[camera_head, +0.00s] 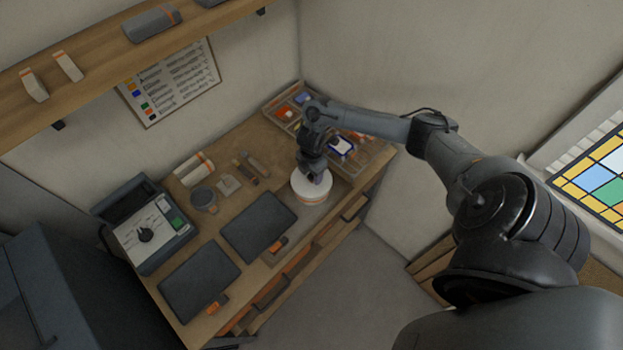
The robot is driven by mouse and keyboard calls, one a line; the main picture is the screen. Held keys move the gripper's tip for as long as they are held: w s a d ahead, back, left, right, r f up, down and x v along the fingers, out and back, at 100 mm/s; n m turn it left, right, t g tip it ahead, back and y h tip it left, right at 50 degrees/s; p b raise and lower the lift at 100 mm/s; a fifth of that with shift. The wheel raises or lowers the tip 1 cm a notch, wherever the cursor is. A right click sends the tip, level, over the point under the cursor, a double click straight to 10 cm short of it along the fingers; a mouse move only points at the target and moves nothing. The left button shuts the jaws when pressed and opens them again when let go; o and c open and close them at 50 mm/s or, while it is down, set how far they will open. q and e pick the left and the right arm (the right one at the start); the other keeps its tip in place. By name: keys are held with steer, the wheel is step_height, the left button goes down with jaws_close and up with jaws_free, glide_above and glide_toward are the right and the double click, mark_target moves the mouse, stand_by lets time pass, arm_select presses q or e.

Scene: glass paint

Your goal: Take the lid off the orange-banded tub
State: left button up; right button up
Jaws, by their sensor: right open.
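A round tub with a pale band that looks faintly orange (309,201) stands on the workbench near its right end. Its white lid (302,182) is on top. My right gripper (318,178) points down at the lid from above and is open. Its fingers hide part of the lid, and I cannot tell whether they touch it. My left gripper is not in view.
A compartment tray (283,112) with coloured pieces lies behind my right arm. Two dark flat panels (258,226) (199,280) lie to the left on the bench (230,255).

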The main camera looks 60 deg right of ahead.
steer(key=shift+f, duration=0.35)
steer(key=shift+c, duration=0.3)
jaws_close()
steer(key=shift+r, duration=0.2)
